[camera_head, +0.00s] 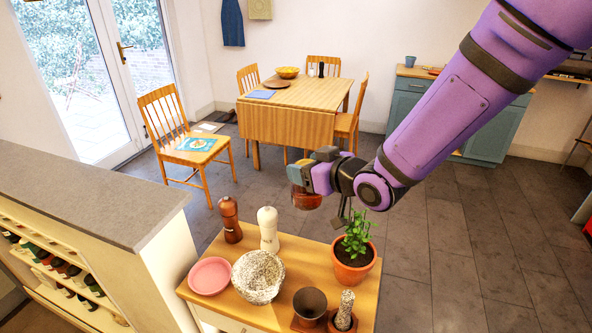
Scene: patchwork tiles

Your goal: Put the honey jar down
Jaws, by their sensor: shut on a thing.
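The honey jar (306,200) is a small amber-brown jar, partly covered from above by my gripper. My gripper (303,178) is shut on it and holds it in the air, in the middle of the camera view. In the picture it appears above the back edge of the wooden worktop (300,254), with no visible contact with any surface. The jar's upper part and the fingers' exact grip on it are hard to make out.
On the worktop stand a pink plate (210,276), a speckled mortar (258,278), brown (230,220) and white (268,230) mills, a potted plant (353,262), a dark cup (310,304) and a pestle (345,308). A dining table (290,108) with chairs stands beyond. Some bare wood shows between mortar and plant.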

